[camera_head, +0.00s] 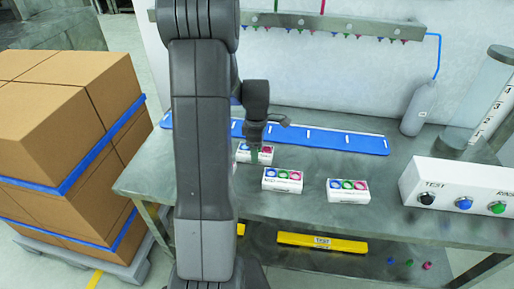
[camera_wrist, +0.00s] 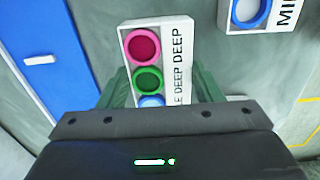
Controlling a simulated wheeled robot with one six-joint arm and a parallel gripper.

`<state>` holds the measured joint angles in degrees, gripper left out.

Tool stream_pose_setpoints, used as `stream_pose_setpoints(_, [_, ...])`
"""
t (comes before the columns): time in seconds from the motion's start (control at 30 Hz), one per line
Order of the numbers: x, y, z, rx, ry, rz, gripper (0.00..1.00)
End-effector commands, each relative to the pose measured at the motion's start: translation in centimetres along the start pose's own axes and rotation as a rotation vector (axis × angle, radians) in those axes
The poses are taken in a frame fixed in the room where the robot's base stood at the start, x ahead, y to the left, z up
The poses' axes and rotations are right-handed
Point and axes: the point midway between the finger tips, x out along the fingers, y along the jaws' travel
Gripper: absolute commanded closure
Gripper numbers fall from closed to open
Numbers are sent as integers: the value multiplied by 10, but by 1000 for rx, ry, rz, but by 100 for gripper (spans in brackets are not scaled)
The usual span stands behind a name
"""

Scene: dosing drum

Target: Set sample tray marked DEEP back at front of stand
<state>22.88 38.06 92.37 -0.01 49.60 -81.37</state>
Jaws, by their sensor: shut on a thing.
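The sample tray marked DEEP (camera_wrist: 178,62) is a white block with a pink, a green and a blue round well in a row. My gripper (camera_wrist: 152,88) is shut on it, with a green finger on each long side. In the head view the tray (camera_head: 243,154) is at the left of the row of trays, in front of a long blue strip (camera_head: 345,142). My gripper (camera_head: 255,150) comes down on it from above, and my arm hides some of the bench beside it. I cannot tell whether the tray touches the bench.
Two more white trays stand on the grey bench (camera_head: 400,165): a middle one (camera_head: 283,186) close by, and a right one (camera_head: 348,196). The button box (camera_head: 450,185) is at the right. A grey bottle (camera_head: 417,112) stands behind. Stacked cartons (camera_head: 60,130) are at the left.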

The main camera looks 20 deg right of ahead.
Motion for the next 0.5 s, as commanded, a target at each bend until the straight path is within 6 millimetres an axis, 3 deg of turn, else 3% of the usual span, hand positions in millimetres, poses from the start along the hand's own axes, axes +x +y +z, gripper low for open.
stream_pose_setpoints(0.27, [4,0,0,0,0,0,68])
stream_pose_setpoints(0.3, [3,0,0,0,0,1,35])
stream_pose_setpoints(0.4, [2,0,0,0,0,0,19])
stream_pose_setpoints(0.5, [2,0,0,0,0,0,19])
